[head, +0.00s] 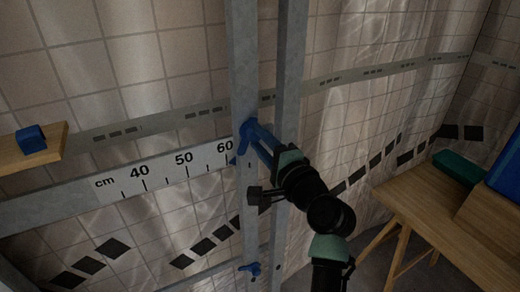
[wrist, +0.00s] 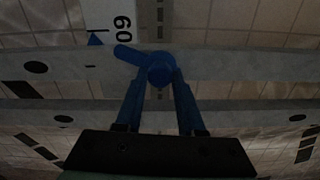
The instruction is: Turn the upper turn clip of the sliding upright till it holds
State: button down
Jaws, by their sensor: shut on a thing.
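The upper turn clip (head: 245,129) is a small blue knob with a short lever on the front of the grey sliding upright (head: 243,60), at the scale rail by the 60 mark. In the wrist view, where the upright runs crosswise, the clip's lever (wrist: 127,53) points left and slightly up. My gripper (wrist: 160,80) has blue fingers, shut on the clip's round knob with one finger on each side. In the head view my gripper (head: 254,137) reaches it from the lower right and partly hides it. Whether the clip holds cannot be told.
A lower blue clip (head: 250,268) sits further down the upright. The scale rail (head: 160,172) runs left, with a blue pointer (wrist: 95,40) near 60. A wooden board with a blue block (head: 31,139) is at left. A wooden table (head: 440,215) stands at right.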

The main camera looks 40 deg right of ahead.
jog(key=shift+f+n+b, duration=0.1)
jog(key=shift+n+b, duration=1.45)
jog(key=shift+n, duration=0.75)
jog(key=c, duration=0.5)
grip_release()
jog(key=b+v, duration=0.2)
jog(key=v, duration=1.1)
jog(key=shift+a, duration=0.1)
